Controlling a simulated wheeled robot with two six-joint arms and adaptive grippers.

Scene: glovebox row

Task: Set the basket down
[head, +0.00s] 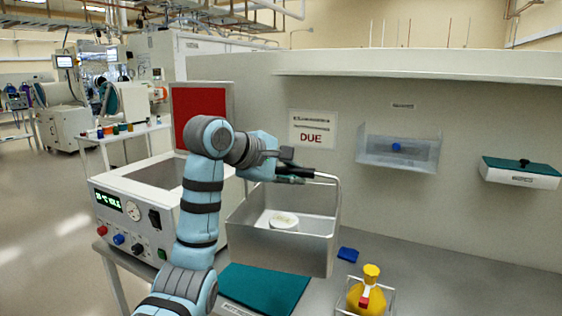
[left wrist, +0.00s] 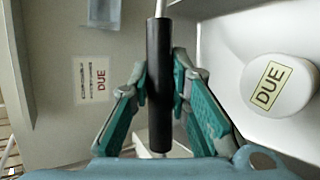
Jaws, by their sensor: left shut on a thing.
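The basket (head: 290,249) is an open grey metal box with a wire handle and a black grip. My left gripper (head: 300,172) is shut on the handle grip, with the basket hanging level below it. In the left wrist view the black grip (left wrist: 159,100) runs between the two teal finger pads (left wrist: 160,78). A white round pot (head: 284,221) is inside the basket; its lid label in the left wrist view (left wrist: 268,88) reads DUE. The basket is above or beside a teal mat (head: 268,291) on the bench; any gap beneath is hard to tell. My right gripper is not in view.
A white bath unit (head: 128,208) with a red panel (head: 201,117) stands left. A yellow bottle (head: 368,290) in a clear holder and a blue item (head: 348,254) are right of the basket. The bench (head: 440,280) is clear farther right. A DUE sign (head: 312,129) hangs behind.

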